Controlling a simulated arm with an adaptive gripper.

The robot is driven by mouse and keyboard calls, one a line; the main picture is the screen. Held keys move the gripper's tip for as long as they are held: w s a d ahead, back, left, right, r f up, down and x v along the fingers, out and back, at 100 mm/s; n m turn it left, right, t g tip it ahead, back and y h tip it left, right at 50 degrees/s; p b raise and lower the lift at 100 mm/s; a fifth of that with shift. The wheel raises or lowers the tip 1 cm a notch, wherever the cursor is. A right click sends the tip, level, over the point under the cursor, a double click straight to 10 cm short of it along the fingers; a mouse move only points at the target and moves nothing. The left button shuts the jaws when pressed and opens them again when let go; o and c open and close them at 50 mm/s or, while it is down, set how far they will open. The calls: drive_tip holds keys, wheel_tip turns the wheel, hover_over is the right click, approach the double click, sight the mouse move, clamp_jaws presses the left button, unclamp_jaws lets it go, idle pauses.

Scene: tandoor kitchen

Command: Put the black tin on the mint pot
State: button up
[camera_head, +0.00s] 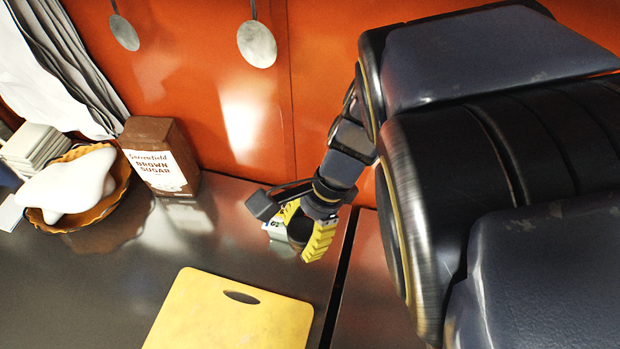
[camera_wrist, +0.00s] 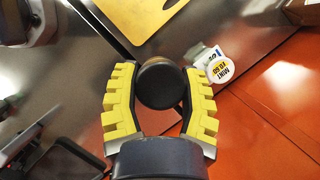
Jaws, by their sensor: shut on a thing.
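My gripper (camera_head: 304,234) is shut on the black tin (camera_wrist: 160,86), a round dark tin seen end-on between the yellow ribbed fingers in the wrist view. In the head view the tin (camera_head: 299,231) is partly hidden by the fingers. The mint pot (camera_wrist: 222,71), white with a yellow and black label, stands just beyond the right finger in the wrist view. In the head view the pot (camera_head: 279,233) is partly hidden beside the gripper, to the left of the tin. The tin is beside the pot, not over it, in the wrist view; its height cannot be told.
A yellow cutting board (camera_head: 228,318) lies on the metal counter (camera_head: 110,275). A brown sugar box (camera_head: 160,158) and a basket (camera_head: 86,217) holding a white lump stand at the left. An orange wall (camera_head: 200,70) rises behind. Bare counter lies between basket and board.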

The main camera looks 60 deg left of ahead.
drive_tip(key=shift+s+a, duration=0.3)
drive_tip(key=w+a+f, duration=0.1)
drive_tip(key=a+f, duration=0.2)
drive_tip(key=a, duration=0.1)
drive_tip(key=a+f, duration=0.3)
drive_tip(key=a, duration=0.1)
drive_tip(key=w+a+f, duration=0.1)
drive_tip(key=a+f, duration=0.1)
drive_tip(key=a, duration=0.2)
drive_tip(key=shift+w+a+f, duration=0.25)
drive_tip(key=shift+w+f, duration=0.05)
drive_tip(key=shift+f, duration=0.1)
drive_tip(key=shift+w+a+f, duration=0.1)
drive_tip(key=shift+a+f, duration=0.3)
drive_tip(key=shift+f, duration=0.15)
wheel_tip(320, 180, down, 3)
drive_tip(key=shift+f, duration=0.1)
drive_tip(key=o, duration=1)
